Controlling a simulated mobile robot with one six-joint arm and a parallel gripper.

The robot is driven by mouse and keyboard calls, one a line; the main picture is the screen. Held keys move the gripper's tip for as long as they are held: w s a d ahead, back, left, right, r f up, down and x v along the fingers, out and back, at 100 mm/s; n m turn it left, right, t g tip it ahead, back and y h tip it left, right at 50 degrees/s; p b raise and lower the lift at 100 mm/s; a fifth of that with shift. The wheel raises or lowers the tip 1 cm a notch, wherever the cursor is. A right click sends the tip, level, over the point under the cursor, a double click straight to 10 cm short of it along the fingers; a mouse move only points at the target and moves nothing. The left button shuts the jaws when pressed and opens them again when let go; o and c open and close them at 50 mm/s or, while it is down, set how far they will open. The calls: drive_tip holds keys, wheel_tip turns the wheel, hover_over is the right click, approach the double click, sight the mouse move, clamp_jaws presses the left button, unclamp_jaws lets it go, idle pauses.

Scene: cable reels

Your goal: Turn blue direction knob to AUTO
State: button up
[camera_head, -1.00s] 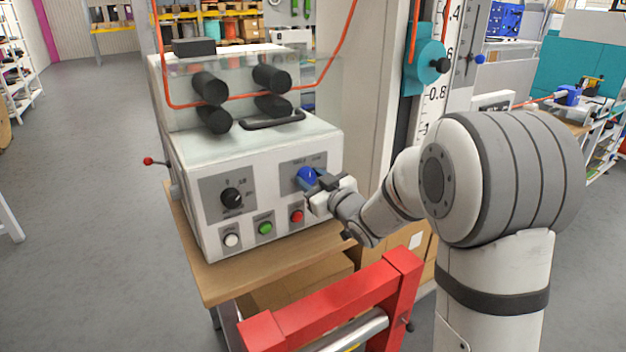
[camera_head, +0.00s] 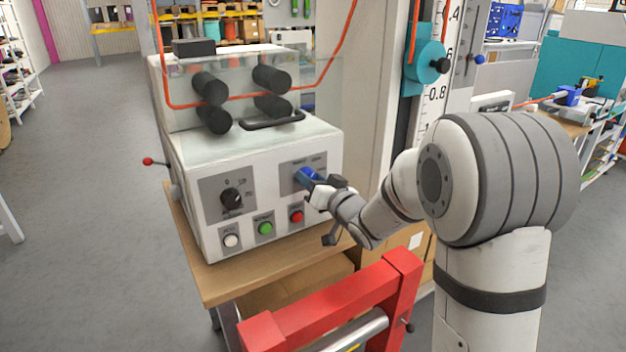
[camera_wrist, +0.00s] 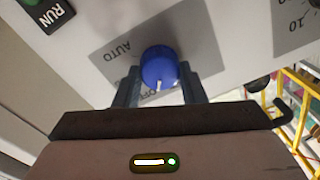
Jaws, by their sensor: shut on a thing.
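The blue direction knob (camera_head: 303,173) is on the right grey plate of the white machine's front panel. In the wrist view the blue knob (camera_wrist: 161,64) sits between the two fingers of my gripper (camera_wrist: 160,78), which is shut on it. The knob's white mark is on its lower side in that view. The word AUTO (camera_wrist: 122,50) is printed up and left of the knob, away from the mark. Another label below the knob is mostly hidden by the gripper. In the head view my gripper (camera_head: 312,180) covers part of the knob.
A black knob (camera_head: 231,198) is on the left plate. White (camera_head: 231,241), green (camera_head: 265,228) and red (camera_head: 297,216) buttons lie below, the red one close under my gripper. A red frame (camera_head: 330,300) stands in front of the machine.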

drive_tip(key=m, duration=0.5)
drive_tip(key=shift+d+m+p, duration=0.1)
drive_tip(key=shift+m+p, duration=0.25)
drive_tip(key=shift+m, duration=0.05)
drive_tip(key=m+p, duration=0.1)
drive_tip(key=m, duration=0.4)
drive_tip(key=m+p, duration=0.1)
drive_tip(key=m, duration=0.3)
drive_tip(key=m+p, duration=0.1)
drive_tip(key=m, duration=0.4)
drive_tip(key=shift+f+m+t+h, duration=0.3)
drive_tip(key=shift+t+h, duration=0.1)
drive_tip(key=o, duration=1)
